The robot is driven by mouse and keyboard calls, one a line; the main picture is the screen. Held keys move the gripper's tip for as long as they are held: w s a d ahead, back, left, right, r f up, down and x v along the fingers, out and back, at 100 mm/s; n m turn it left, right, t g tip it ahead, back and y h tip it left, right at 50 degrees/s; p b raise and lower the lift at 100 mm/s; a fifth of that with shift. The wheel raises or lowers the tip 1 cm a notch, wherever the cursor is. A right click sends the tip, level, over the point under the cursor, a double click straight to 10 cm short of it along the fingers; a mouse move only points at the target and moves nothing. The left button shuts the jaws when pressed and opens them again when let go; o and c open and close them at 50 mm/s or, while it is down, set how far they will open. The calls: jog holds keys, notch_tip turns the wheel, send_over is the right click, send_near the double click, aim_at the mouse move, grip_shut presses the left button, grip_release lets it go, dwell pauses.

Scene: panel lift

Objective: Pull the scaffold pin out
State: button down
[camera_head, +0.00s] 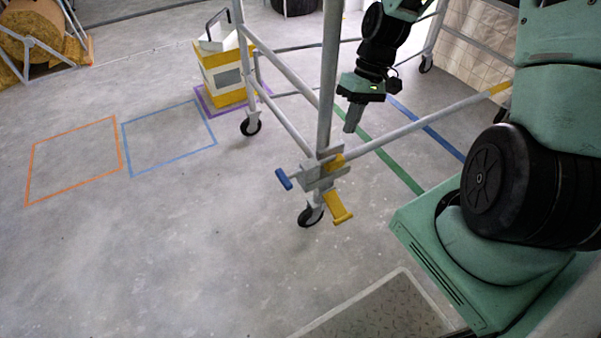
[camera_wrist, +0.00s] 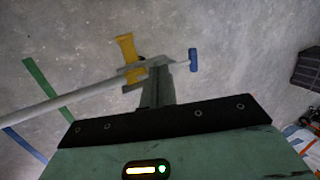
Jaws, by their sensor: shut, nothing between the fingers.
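The scaffold pin (camera_head: 284,179) has a blue grip and a thin grey shank. It sticks out to the left of the grey bracket (camera_head: 322,176) at the foot of the near scaffold post. In the wrist view the blue grip of the pin (camera_wrist: 193,60) shows just right of the bracket. My gripper (camera_head: 352,128) is shut and empty, pointing down. In the head view it appears above and to the right of the bracket, apart from the pin. In the wrist view my gripper's fingers (camera_wrist: 158,82) cover part of the bracket.
A yellow pedal (camera_head: 338,208) and a black caster (camera_head: 311,216) sit under the bracket. A scaffold rail (camera_head: 420,123) runs right from the post. A yellow-and-white box (camera_head: 223,76) stands behind. Open floor with orange and blue outlines lies to the left.

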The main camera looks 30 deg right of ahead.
aim_at(300, 171)
jog(key=w+d+y, duration=0.1)
jog(key=w+d+f+t+y, duration=0.1)
jog(key=y, duration=0.1)
jog(key=w+d+f+y, duration=0.1)
jog(key=w+y, duration=0.1)
jog(key=shift+d+t, duration=0.25)
jog(key=shift+t, duration=0.15)
jog(key=b+x, duration=0.2)
jog(key=x, duration=0.4)
jog(key=b+x, duration=0.1)
jog(key=x, duration=0.6)
jog(key=b+x, duration=0.2)
jog(key=x, duration=0.5)
jog(key=shift+s+a+r+b, duration=0.1)
jog(key=shift+a+r+b, duration=0.15)
jog(key=shift+b, duration=0.1)
